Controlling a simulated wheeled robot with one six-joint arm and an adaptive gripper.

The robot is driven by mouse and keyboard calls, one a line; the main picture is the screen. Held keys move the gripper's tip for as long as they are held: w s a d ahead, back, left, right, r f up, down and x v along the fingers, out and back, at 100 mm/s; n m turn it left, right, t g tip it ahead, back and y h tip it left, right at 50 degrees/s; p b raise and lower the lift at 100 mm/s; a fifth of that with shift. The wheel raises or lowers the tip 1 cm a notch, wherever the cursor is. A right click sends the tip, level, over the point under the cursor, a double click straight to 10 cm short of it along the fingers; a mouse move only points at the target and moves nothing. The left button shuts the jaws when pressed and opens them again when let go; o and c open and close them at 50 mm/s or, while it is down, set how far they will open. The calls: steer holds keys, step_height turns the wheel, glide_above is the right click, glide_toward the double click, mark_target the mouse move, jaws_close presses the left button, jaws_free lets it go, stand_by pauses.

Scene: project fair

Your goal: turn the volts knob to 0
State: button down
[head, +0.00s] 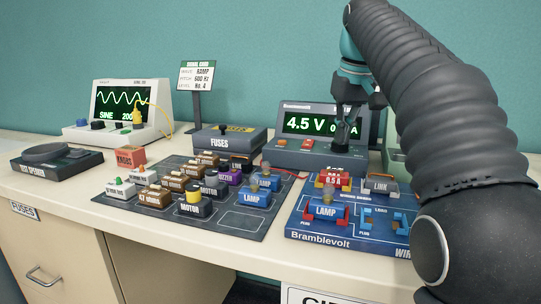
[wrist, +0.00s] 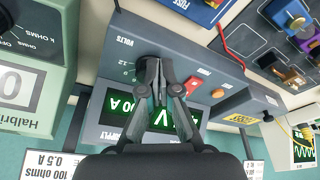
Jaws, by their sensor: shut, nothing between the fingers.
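The grey power supply (head: 285,157) stands at the back of the table, and its green display (head: 302,124) reads 4.5 V. In the head view my gripper (head: 344,140) is at the right part of its front panel and covers the knob. In the wrist view the power supply's panel (wrist: 180,48) appears upside down, with the VOLTS label and dial numbers beside a dark knob (wrist: 144,66). My gripper (wrist: 155,65) is shut, with its fingertips over the knob. The fingers hide most of the knob and its pointer; I cannot tell whether they touch it.
A red switch (wrist: 194,84) is beside the fingers. The blue Bramblevolt board (head: 300,222) lies in front of the supply, and a dark parts mat (head: 245,222) is to its left. A fuses box (head: 232,142) stands left of the supply. A pale green meter (wrist: 45,60) is close by.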

mark_target(352, 155)
steer(key=shift+f+b, duration=0.4)
steer(key=shift+f, duration=0.5)
steer(key=shift+d+r+p, duration=0.1)
steer(key=shift+d+p, duration=0.6)
steer(key=shift+p, duration=0.45)
steer(key=shift+w+d, duration=0.3)
steer(key=shift+d, duration=0.35)
stand_by(0.5)
steer(key=shift+s+d, duration=0.15)
steer(key=shift+s, duration=0.15)
steer(key=shift+r, duration=2.95)
